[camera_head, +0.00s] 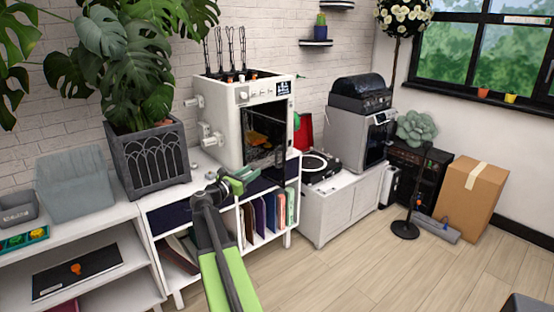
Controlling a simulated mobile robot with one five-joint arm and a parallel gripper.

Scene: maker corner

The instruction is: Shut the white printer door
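The white printer (228,130) stands on a white shelf unit, left of centre. Its dark, see-through door (264,125) is on the front face, with a small orange shape showing behind or through it. I cannot tell from this angle how far the door stands open. My gripper (243,178) has green fingers and is in front of the printer's lower left corner, below the door and apart from it as far as I can see. Nothing shows in its fingers, and their gap is too small to judge.
A potted monstera (150,155) stands left of the printer. A record player (317,167) and a grey printer (350,135) stand on a white cabinet to the right. A lamp stand (405,229) and a cardboard box (470,195) are further right. The wooden floor (350,275) in front is clear.

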